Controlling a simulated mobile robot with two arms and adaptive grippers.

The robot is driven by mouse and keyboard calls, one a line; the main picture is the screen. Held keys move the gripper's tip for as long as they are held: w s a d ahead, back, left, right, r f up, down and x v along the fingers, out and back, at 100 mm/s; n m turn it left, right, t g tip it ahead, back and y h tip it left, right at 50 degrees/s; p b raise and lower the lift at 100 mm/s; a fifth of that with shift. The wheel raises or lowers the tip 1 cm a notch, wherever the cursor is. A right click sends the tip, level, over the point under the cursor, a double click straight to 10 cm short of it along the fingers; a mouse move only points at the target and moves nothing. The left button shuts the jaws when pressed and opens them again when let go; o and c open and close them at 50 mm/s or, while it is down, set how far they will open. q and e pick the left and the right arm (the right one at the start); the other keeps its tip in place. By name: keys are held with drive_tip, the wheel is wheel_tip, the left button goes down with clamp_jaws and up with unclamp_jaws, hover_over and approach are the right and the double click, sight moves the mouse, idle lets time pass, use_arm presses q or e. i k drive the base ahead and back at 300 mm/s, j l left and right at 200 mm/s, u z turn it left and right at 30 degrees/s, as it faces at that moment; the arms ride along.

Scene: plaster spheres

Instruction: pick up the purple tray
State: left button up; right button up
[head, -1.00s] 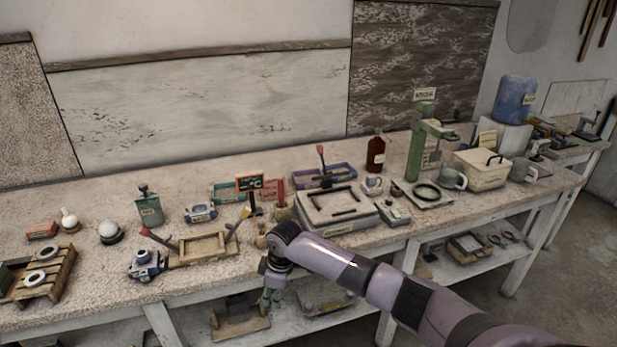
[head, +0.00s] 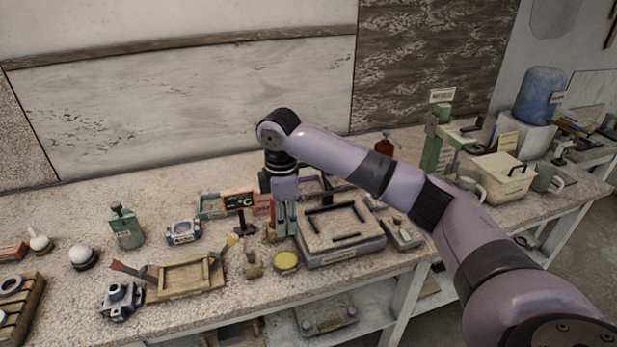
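The purple tray (head: 313,184) lies toward the back of the workbench, behind a large grey slab-like box. My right arm crosses in front of it and hides much of it, so only part of its rim shows. My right gripper (head: 285,232) points down over the bench, at the left end of the tray and left of the grey box. Its fingers look close together, but the gap between them is too small to judge. Whether it touches the tray cannot be told. My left gripper is not in view.
The grey box (head: 342,236) stands just right of my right gripper. A yellow-lidded jar (head: 286,262) and a wooden tray (head: 186,277) are in front. A dark bottle (head: 384,146) stands behind my arm.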

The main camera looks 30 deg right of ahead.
sight(312, 184)
drive_tip(key=i+l, duration=1.1)
drive_tip(key=l, duration=0.15)
